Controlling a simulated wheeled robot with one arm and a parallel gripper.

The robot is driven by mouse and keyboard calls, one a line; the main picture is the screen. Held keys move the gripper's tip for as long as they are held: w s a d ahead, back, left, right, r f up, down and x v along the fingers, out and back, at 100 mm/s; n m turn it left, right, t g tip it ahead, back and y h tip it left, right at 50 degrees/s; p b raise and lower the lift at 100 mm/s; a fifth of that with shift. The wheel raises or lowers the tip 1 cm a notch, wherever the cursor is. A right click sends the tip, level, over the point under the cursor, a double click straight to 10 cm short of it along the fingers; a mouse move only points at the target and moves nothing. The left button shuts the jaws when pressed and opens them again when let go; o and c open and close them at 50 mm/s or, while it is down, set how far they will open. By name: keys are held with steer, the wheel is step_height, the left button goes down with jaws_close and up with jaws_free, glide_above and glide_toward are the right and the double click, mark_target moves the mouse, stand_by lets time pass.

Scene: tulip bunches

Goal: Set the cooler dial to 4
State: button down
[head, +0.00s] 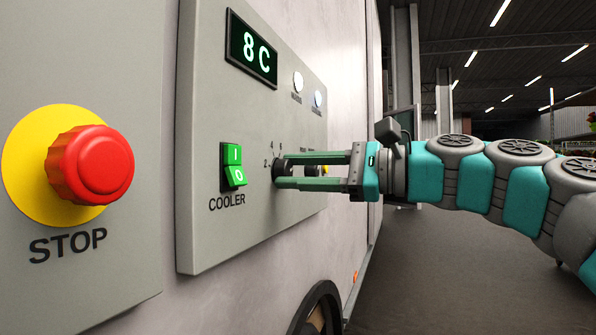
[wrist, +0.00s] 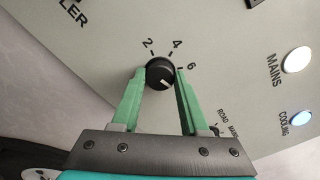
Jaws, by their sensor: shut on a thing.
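The cooler dial (wrist: 160,72) is a round black knob on the grey control panel. Numbers 2, 4 and 6 show above and to the right of it in the wrist view; any further number is hidden by my finger. A small pale mark on the knob face lies toward the lower right, away from the 4. My gripper (head: 283,171) is shut on the dial, with one green finger on each side. The display (head: 252,48) above reads 8 C.
A green COOLER rocker switch (head: 233,167) sits just left of the dial. A large red STOP button (head: 90,165) is farther left. White MAINS (wrist: 296,60) and bluish COOLING (wrist: 302,118) lamps are on the panel. A smaller knob (wrist: 215,129) marked ROAD is nearby.

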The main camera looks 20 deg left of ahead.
steer(key=shift+n+p, duration=0.3)
steer(key=shift+r+n+p, duration=0.1)
steer(key=shift+n+p, duration=0.3)
steer(key=shift+n, duration=0.9)
steer(key=n, duration=0.2)
steer(key=shift+f+n+b, duration=0.25)
steer(key=shift+n+b, duration=0.05)
steer(key=n+b, duration=0.2)
steer(key=n, duration=0.1)
steer(key=shift+f+n, duration=0.1)
steer(key=shift+n, duration=0.2)
steer(key=n+b, duration=0.3)
steer(key=n, duration=0.2)
steer(key=shift+n+b, duration=0.3)
steer(key=n+b, duration=0.2)
steer(key=n, duration=0.2)
steer(key=shift+n, duration=0.4)
steer(key=shift+r+b, duration=0.2)
steer(key=shift+b, duration=0.1)
